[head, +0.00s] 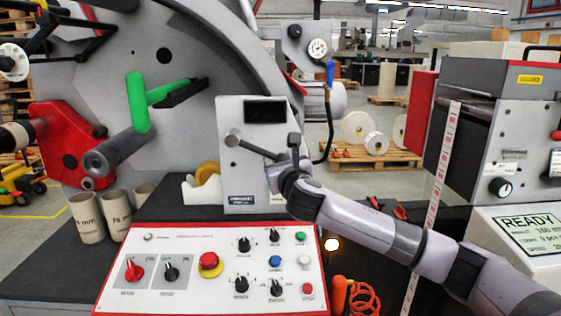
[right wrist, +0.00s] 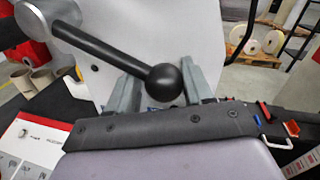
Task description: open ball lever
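The ball lever is a dark rod on a round grey hub (head: 232,139), on the front of a light grey box (head: 243,183) in the head view. It slopes down to the right toward my right gripper (head: 288,155). In the right wrist view the black ball (right wrist: 164,82) shows large at the rod's end, the rod (right wrist: 105,47) coming from upper left. The fingers of my right gripper (right wrist: 160,88) stand apart, one on each side of the ball. Whether they touch it is hard to tell. My left gripper is not in view.
A control panel (head: 210,273) with knobs and buttons lies in front below the box. Cardboard cores (head: 87,217) stand at the left. A green handle (head: 138,102) sticks out upper left. A label strip (head: 437,190) and a printer unit (head: 480,145) are at the right.

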